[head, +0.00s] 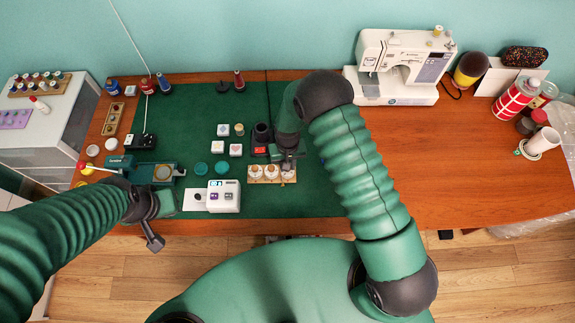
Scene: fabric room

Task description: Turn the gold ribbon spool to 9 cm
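A small wooden rack (272,181) near the table's front edge, left of my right forearm, holds several round pale pieces that look like spools. I cannot make out which one is the gold ribbon spool, nor any centimetre marks. My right gripper (289,162) points down at the rack's right-hand piece (289,176), at or just above it. Its fingers are dark and small, so contact and opening are unclear. My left gripper (154,242) hangs in front of the table's front edge, far left of the rack. It seems to hold nothing, but its opening is unclear.
A white device with a display (223,196) stands left of the rack. A sewing machine (402,65) stands back right. The right tabletop (480,170) is mostly clear.

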